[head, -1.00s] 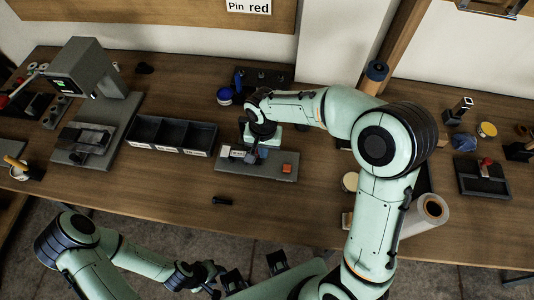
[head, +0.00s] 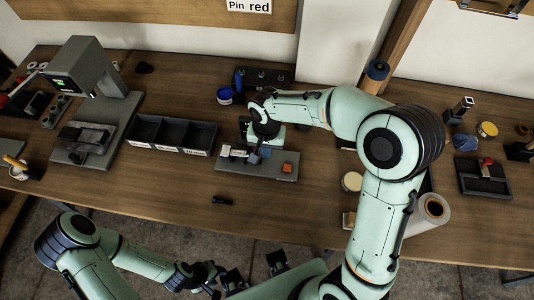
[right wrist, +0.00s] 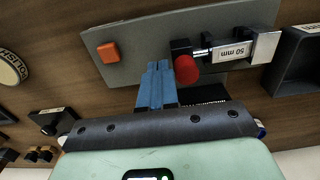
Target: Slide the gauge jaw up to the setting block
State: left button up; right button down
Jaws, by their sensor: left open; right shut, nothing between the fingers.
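The gauge is a grey plate (head: 230,164) on the bench. In the right wrist view the plate (right wrist: 140,35) carries a dark jaw with a red knob (right wrist: 187,69), a metal spindle, and a setting block (right wrist: 232,52) labelled 50 mm against a metal end piece (right wrist: 265,46). The spindle reaches toward the block; I cannot tell whether they touch. My right gripper (right wrist: 156,68) has blue fingers, shut and empty, beside the red knob on the side away from the block. My left gripper (head: 207,280) is open and empty, low in front of the bench.
An orange button (head: 287,168) sits on the plate's right end. A dark bin tray (head: 172,135) stands left of the gauge. A blue-and-white jar (head: 224,96) is behind it. A small black item (head: 222,201) lies in front. The bench front between is mostly clear.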

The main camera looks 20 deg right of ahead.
jog(key=shift+s+d+r, duration=0.1)
jog(key=shift+d, duration=0.05)
pick_arm(q)
jog(key=w+r+p, duration=0.3)
jog(key=r+p, duration=0.1)
jog(key=r, duration=0.1)
jog(key=shift+w+r, duration=0.15)
jog(key=shift+w, duration=0.1)
pick_arm(e)
notch_tip(320, 180, up, 8)
pick_arm(q)
jog(key=shift+s, duration=0.1)
